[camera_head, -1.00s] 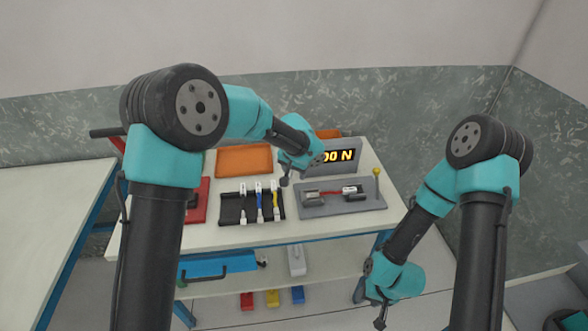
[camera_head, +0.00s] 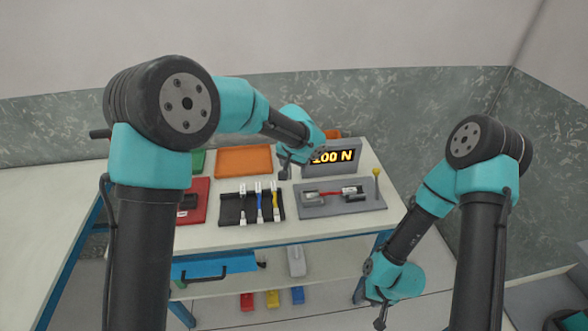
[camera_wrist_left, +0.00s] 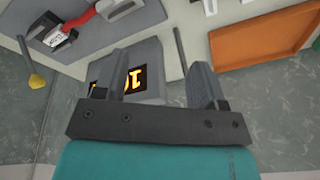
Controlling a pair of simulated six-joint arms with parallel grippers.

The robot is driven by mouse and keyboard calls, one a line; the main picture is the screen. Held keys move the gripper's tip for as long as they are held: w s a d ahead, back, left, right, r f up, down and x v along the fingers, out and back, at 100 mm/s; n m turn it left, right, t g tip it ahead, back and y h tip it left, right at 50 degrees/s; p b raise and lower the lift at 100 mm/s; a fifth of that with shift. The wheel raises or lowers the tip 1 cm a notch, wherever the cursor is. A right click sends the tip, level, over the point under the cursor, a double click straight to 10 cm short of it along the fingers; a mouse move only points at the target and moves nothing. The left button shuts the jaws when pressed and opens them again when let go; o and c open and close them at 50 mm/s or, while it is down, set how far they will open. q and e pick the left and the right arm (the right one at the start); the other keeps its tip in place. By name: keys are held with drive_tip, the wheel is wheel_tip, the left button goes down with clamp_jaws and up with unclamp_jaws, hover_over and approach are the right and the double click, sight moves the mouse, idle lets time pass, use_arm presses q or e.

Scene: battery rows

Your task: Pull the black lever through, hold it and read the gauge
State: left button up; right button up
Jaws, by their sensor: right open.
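A thin dark rod (camera_wrist_left: 179,50), probably the black lever, stands between my left fingers in the left wrist view, nearer the right-hand one. My left gripper (camera_wrist_left: 158,75) is open around it with clear gaps; I cannot tell whether a finger touches it. In the head view my left gripper (camera_head: 284,172) is over the table between the orange tray and the gauge. The gauge (camera_head: 333,157) shows 100 N in orange digits, its left edge partly covered by my arm. My right gripper (camera_head: 380,322) is open and empty, low in front of the table's right side.
A grey fixture (camera_head: 316,211) with a red cable and a yellow-knobbed post (camera_head: 377,181) is at the right. A black holder with cables (camera_head: 232,215), a red tray (camera_head: 200,213) and an orange tray (camera_head: 243,161) are left.

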use_arm(q)
drive_tip(key=v, duration=1.4)
drive_tip(key=shift+r, duration=0.15)
